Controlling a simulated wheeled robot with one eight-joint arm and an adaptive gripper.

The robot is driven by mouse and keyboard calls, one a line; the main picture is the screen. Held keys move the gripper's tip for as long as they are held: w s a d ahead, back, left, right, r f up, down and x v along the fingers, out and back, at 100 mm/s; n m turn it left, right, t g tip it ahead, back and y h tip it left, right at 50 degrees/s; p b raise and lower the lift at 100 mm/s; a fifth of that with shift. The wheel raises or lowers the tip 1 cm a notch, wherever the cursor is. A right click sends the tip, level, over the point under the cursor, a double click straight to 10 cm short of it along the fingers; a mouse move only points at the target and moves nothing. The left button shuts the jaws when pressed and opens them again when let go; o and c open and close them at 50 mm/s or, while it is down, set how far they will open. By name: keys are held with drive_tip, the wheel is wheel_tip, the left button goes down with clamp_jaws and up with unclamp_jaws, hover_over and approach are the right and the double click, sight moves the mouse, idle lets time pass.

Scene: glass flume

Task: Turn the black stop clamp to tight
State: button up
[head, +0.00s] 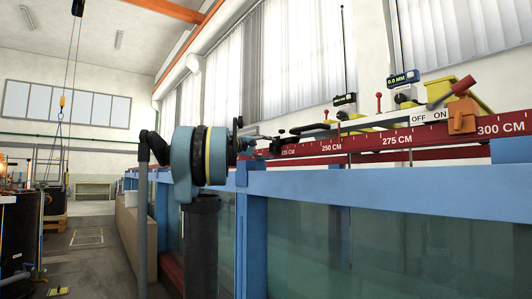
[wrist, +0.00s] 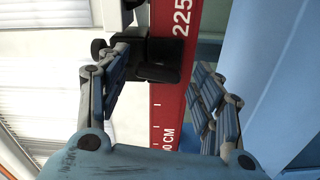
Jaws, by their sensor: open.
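The black stop clamp (wrist: 160,60) sits on the red rail (wrist: 172,110) beside the 225 mark in the wrist view. Its dark knob-like part (wrist: 98,47) shows to the left, partly hidden behind a finger. My gripper (wrist: 166,66) is open, with one finger left of the rail near the clamp and the other to the right of the rail. I cannot tell whether the left finger touches the clamp.
The red rail carries a centimetre scale along the flume's blue frame (head: 400,179).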

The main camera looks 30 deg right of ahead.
drive_tip(key=a, duration=1.2)
drive_tip(key=shift+s, duration=0.4)
drive_tip(key=shift+d, duration=0.1)
drive_tip(key=s+a+f+y, duration=0.6)
drive_tip(key=s+a+f, duration=0.4)
drive_tip(key=f, duration=1.1)
drive_tip(key=s+a+f+n+y, duration=0.1)
drive_tip(key=s+a+f+y, duration=0.5)
drive_tip(key=f, duration=1.6)
drive_tip(key=s+a+f+t+y, duration=0.1)
drive_tip(key=s+a+f+y, duration=0.5)
drive_tip(key=s+a+f, duration=0.9)
wheel_tip(320, 180, down, 6)
drive_tip(key=shift+a+f, duration=0.15)
drive_tip(key=shift+a, duration=0.95)
